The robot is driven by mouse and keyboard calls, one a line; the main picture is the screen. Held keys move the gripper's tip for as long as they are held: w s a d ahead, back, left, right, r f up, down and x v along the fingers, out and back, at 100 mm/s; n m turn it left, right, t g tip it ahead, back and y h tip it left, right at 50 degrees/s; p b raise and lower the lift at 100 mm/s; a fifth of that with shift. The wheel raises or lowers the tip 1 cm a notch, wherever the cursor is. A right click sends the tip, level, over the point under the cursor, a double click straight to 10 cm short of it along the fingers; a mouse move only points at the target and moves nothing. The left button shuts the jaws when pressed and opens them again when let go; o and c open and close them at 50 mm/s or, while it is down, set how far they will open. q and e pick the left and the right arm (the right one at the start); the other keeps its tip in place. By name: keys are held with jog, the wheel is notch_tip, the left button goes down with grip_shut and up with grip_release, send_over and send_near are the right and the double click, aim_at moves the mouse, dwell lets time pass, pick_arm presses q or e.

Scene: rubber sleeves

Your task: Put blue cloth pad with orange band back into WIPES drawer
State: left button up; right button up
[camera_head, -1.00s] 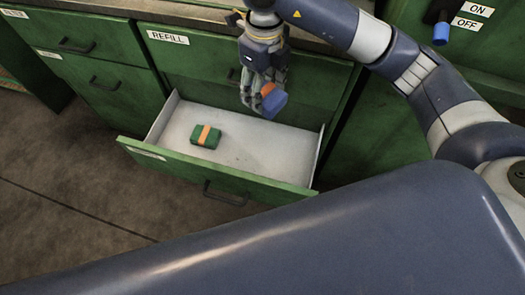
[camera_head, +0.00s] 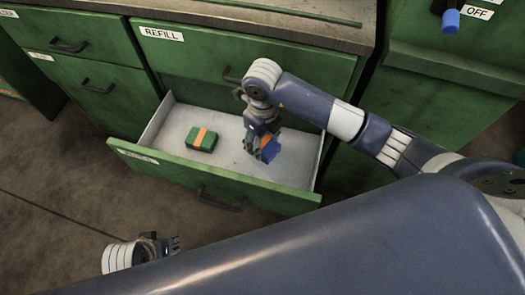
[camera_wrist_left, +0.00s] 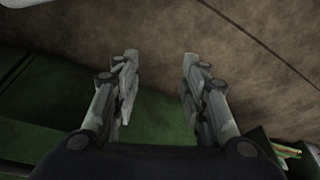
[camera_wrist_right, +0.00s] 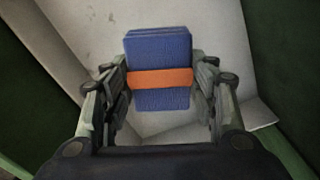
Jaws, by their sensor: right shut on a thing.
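The blue cloth pad with its orange band (camera_head: 269,150) is in my right gripper (camera_head: 258,143). It also shows in the right wrist view (camera_wrist_right: 160,50), with the fingers on both its sides. My right gripper is shut on it, inside the outline of the open drawer (camera_head: 175,115); whether the pad touches the drawer floor I cannot tell. A green pad with an orange band (camera_head: 201,139) lies in the same drawer, to the left. The label on the drawer front is too small to read. My left gripper (camera_wrist_left: 160,85) is open and empty in the left wrist view.
A shut drawer labelled REFILL (camera_head: 200,45) is above the open drawer, under the countertop (camera_head: 290,22). More shut green drawers (camera_head: 75,75) stand to the left. The drawer floor between the two pads is free.

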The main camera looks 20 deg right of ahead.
aim_at(263, 150)
notch_tip(263, 150, down, 5)
jog(key=shift+r+b, duration=0.1)
jog(key=shift+b, duration=0.35)
pick_arm(q)
jog(key=v, duration=0.4)
jog(key=shift+w+r, duration=0.2)
pick_arm(e)
jog(key=shift+f, duration=0.3)
pick_arm(q)
jog(key=shift+r, duration=0.15)
pick_arm(e)
jog(key=shift+f, duration=0.1)
jog(key=o, duration=1.1)
pick_arm(q)
notch_tip(263, 150, down, 9)
jog(key=p, duration=0.2)
jog(key=shift+w, duration=0.25)
pick_arm(e)
notch_tip(263, 150, up, 12)
jog(key=shift+r, duration=0.1)
pick_arm(q)
jog(key=shift+d, duration=0.1)
